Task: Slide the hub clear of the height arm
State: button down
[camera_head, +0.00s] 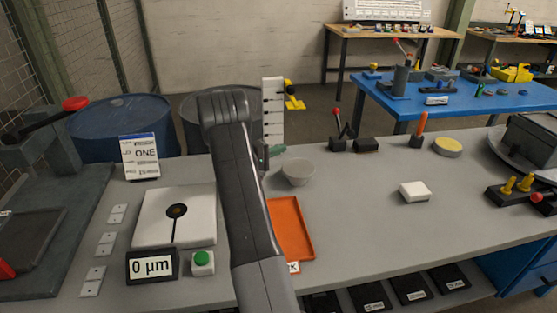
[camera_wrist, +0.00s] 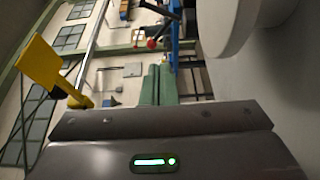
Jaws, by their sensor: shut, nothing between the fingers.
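A grey round hub (camera_head: 298,172) with a wide top sits on the bench, just right of my forearm. A pale round body (camera_wrist: 232,22), which looks like the hub, fills the upper right of the wrist view. A white upright scale (camera_head: 272,112) stands behind it, with a yellow and black piece (camera_head: 292,96) at its side, which may be the height arm. A yellow flag-like piece (camera_wrist: 48,68) shows at the left of the wrist view. My gripper (camera_wrist: 160,73) has its green fingers together and empty, apart from the round body; its green tip (camera_head: 276,150) shows beside the scale.
An orange tray (camera_head: 305,250) lies on the bench, partly behind my arm. A white plate (camera_head: 150,218), a 0 µm display (camera_head: 151,266) and a green button (camera_head: 202,262) are at the left. A white block (camera_head: 413,192) lies right, with clear bench around it.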

jog(key=f, duration=0.3)
jog(key=a+f, duration=0.1)
jog(key=f, duration=0.1)
jog(key=shift+w, duration=0.4)
jog(key=shift+s+d+p, duration=0.35)
jog(key=shift+d+p, duration=0.1)
